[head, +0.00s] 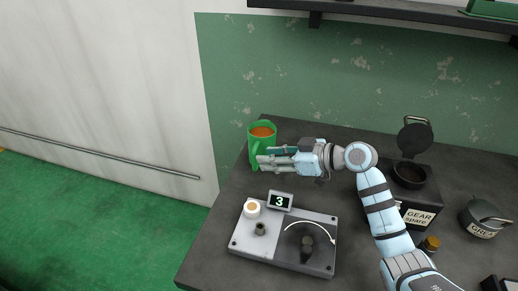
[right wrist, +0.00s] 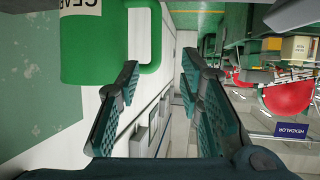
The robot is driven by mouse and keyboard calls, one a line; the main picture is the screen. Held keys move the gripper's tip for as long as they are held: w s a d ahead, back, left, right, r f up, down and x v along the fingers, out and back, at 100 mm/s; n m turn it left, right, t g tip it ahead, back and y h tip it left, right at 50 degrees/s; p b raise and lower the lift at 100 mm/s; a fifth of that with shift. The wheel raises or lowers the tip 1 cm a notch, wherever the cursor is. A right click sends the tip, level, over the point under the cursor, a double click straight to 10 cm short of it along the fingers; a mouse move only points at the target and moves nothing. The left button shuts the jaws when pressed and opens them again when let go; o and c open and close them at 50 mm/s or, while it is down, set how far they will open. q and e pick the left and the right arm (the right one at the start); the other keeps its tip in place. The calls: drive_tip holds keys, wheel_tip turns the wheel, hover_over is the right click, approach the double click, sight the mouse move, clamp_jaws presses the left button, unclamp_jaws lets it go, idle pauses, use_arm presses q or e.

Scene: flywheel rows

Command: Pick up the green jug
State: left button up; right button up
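The green jug (head: 256,138) stands upright at the back left of the dark bench, with something orange-brown inside. In the right wrist view the jug (right wrist: 90,45) is at the upper left with part of a label, and its handle (right wrist: 150,68) reaches across in front of the gap between the fingertips. My right gripper (head: 264,157) is at the handle side of the jug; its fingers (right wrist: 160,72) are spread and hold nothing. I cannot tell whether a finger touches the handle. My left gripper is not in view.
A shelf (head: 400,14) hangs above.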

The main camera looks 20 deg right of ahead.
sight(254, 170)
drive_tip(key=x, duration=0.4)
drive_tip(key=f+x, duration=0.1)
drive_tip(key=x, duration=0.2)
drive_tip(key=shift+d+b, duration=0.3)
drive_tip(key=shift+b, duration=0.05)
drive_tip(key=shift+s, duration=0.1)
clamp_jaws()
drive_tip(key=shift+r, duration=0.1)
